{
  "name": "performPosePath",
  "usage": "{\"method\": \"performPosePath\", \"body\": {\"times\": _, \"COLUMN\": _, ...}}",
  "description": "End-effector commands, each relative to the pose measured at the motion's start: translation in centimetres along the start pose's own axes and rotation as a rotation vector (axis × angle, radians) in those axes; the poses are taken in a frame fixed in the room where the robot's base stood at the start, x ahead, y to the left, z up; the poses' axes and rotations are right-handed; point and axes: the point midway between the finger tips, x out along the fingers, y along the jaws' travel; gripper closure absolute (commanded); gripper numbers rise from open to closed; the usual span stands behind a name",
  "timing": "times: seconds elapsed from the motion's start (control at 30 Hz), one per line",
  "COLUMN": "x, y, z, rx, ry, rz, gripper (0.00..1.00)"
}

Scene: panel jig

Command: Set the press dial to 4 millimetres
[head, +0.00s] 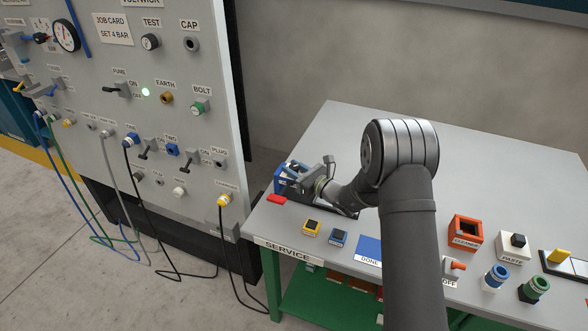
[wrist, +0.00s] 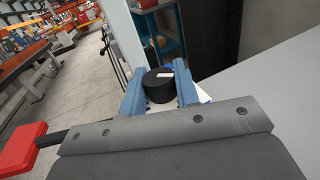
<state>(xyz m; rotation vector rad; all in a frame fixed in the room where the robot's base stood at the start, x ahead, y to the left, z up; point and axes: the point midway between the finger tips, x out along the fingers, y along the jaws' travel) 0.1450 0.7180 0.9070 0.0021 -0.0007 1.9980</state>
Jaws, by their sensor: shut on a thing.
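The press dial is a black round knob (wrist: 160,88) with a white mark on its top, between my gripper's two blue fingers in the wrist view. My gripper (wrist: 157,80) is shut on it. The dial is hidden there by my gripper. The scale and the number the mark points to cannot be read.
A red handle (wrist: 22,148) on a black rod lies left of my gripper; a red piece (head: 277,199) shows by the table edge. Yellow (head: 312,227) and blue (head: 339,237) blocks stand in front. The panel (head: 190,75) is at the left. The back of the table (head: 490,155) is clear.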

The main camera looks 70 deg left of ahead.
Motion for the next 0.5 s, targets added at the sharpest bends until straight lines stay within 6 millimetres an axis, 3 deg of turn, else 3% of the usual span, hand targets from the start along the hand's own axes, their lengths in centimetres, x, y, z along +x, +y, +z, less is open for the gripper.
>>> {"method": "performPosePath", "body": {"times": 0.5, "x": 0.1, "y": 0.09, "z": 0.11, "rx": -0.002, "ry": 0.0, "rz": -0.238, "gripper": 0.94}}
